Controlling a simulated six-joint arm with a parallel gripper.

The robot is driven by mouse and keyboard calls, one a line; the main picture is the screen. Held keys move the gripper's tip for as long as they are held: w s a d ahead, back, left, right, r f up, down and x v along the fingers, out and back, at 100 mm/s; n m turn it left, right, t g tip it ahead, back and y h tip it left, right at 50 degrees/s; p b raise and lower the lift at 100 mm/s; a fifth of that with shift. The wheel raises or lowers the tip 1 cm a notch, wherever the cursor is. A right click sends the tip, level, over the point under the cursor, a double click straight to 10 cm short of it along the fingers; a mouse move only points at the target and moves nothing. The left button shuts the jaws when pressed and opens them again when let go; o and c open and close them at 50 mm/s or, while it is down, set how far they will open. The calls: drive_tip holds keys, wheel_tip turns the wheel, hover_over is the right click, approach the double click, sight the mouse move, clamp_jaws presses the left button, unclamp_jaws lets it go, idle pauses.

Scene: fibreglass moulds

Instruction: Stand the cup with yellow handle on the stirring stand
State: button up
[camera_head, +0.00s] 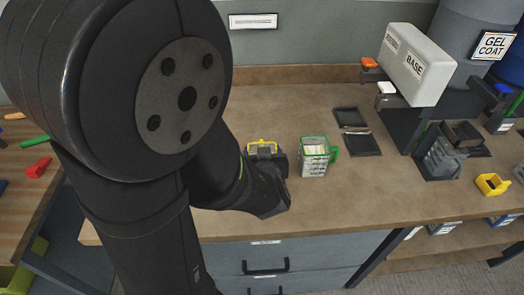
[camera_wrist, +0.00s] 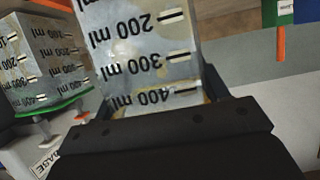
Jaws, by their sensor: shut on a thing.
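The cup with the yellow handle shows in the head view as a yellow rim (camera_head: 262,144) just above my dark gripper (camera_head: 266,158), which hides most of its body. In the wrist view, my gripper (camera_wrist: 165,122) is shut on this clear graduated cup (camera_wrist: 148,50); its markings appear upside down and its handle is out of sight. I cannot tell whether its base touches the bench. I cannot tell for certain which item is the stirring stand.
A cup with green rim and handle (camera_head: 314,157) stands just right of my gripper and shows in the wrist view (camera_wrist: 42,60). Two flat black pads (camera_head: 361,145) lie beyond. A white BASE dispenser (camera_head: 418,70) and another cup with black parts (camera_head: 440,155) stand right. Bench front is clear.

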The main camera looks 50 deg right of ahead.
drive_tip(key=shift+f, duration=0.25)
idle(0.3)
drive_tip(key=o, duration=1.4)
drive_tip(key=shift+v, duration=8.7)
drive_tip(key=shift+x, duration=7.1)
